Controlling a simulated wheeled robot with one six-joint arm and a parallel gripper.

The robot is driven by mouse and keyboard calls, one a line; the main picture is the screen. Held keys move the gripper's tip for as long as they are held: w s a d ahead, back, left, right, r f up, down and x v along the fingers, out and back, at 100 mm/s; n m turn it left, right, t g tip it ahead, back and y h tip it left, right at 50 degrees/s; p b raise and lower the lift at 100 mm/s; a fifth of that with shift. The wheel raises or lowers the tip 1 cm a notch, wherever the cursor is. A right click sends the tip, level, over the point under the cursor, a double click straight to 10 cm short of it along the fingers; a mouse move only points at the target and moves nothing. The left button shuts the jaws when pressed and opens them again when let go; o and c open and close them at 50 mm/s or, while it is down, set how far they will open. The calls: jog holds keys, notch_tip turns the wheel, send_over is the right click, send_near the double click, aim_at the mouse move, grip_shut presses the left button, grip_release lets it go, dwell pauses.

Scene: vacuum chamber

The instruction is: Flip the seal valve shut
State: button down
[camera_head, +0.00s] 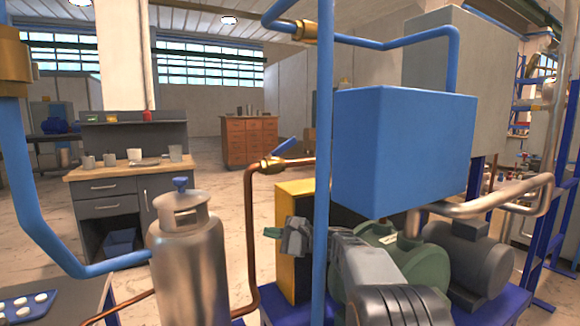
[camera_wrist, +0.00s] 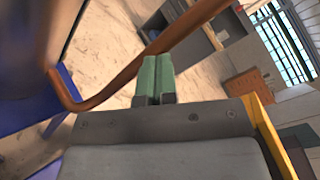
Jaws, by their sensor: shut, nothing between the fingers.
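A valve with a blue lever handle (camera_head: 285,147) and a brass body (camera_head: 270,164) sits on a copper pipe (camera_head: 250,230). The lever slants up to the right from the body. My gripper (camera_head: 271,233) is below the valve, to the right of the pipe's upright run, with its green fingers pointing left. In the wrist view the two green fingers (camera_wrist: 155,75) are pressed together with nothing between them. The copper pipe (camera_wrist: 110,95) crosses in front of them there. The valve's handle cannot be made out in the wrist view.
A metal gas cylinder (camera_head: 187,250) with a blue knob stands left of the pipe. A thin blue upright pipe (camera_head: 324,130) and a big blue box (camera_head: 400,145) are close on the right. A yellow-sided panel (camera_head: 287,250) stands behind my gripper.

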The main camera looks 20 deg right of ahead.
aim_at(279, 152)
jog(key=w+d+r+m+t, duration=0.2)
jog(key=d+r+m+t, duration=0.1)
jog(key=d, duration=0.5)
jog(key=w+d+r+m+t, duration=0.2)
jog(key=d+r+t, duration=0.3)
jog(key=d, duration=0.3)
jog(key=shift+w+m+t+p, duration=0.35)
jog(key=shift+m+t, duration=0.25)
jog(key=shift+t, duration=0.2)
jog(key=s+r+p+x, duration=0.1)
jog(key=s+r+x, duration=0.1)
jog(key=x, duration=1)
jog(key=shift+a+r, duration=0.2)
jog(key=shift+a, duration=0.35)
jog(key=shift+w, duration=0.1)
